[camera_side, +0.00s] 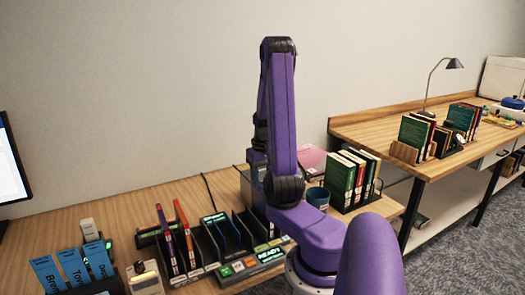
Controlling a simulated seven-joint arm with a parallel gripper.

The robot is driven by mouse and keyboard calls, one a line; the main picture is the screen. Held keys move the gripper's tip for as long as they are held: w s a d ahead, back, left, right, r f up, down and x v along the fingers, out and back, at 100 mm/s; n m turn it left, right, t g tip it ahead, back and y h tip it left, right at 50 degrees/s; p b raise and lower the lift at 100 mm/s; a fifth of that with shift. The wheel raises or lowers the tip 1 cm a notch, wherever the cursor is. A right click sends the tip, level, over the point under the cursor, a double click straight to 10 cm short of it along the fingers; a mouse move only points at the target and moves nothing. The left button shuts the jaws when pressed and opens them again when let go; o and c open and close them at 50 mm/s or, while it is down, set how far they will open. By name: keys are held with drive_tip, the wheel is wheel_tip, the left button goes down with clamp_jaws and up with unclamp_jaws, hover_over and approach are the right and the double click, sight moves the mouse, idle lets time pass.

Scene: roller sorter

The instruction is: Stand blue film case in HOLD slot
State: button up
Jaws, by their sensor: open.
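The roller sorter (207,258) stands on the wooden desk, a row of dark upright dividers with small labels at the front. A purple case (165,238) and a red case (185,234) stand tilted in its left slots. A thin blue edge (233,229) shows among the middle dividers; I cannot tell whether it is the blue film case. Several blue labelled pieces (75,264) stand at the far left. The slot labels are too small to read, so I cannot tell which is HOLD. My gripper is not visible; my purple arm hides what is behind it.
A lit control panel (252,265) lies at the sorter's front right. A blue cup (318,197) and a rack of books (351,181) stand right of my arm. A monitor (12,165) is at the left edge. A second table (440,165) stands behind right.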

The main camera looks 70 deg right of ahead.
wheel_tip(320, 180, up, 10)
drive_tip(key=shift+r, duration=0.2)
idle(0.5)
drive_tip(key=w+a+f+n, duration=0.1)
drive_tip(key=w+a+n, duration=0.35)
drive_tip(key=a, duration=0.55)
drive_tip(key=w+a+n, duration=0.4)
drive_tip(key=a+n, duration=0.2)
drive_tip(key=a, duration=0.5)
drive_tip(key=s+a+f+n, duration=0.1)
drive_tip(key=s+a+n, duration=1)
drive_tip(key=s+a, duration=0.3)
drive_tip(key=shift+s+a+f, duration=0.2)
drive_tip(key=shift+s+a, duration=0.2)
drive_tip(key=shift+a, duration=0.15)
drive_tip(key=shift+o, duration=0.5)
drive_tip(key=shift+w, duration=0.1)
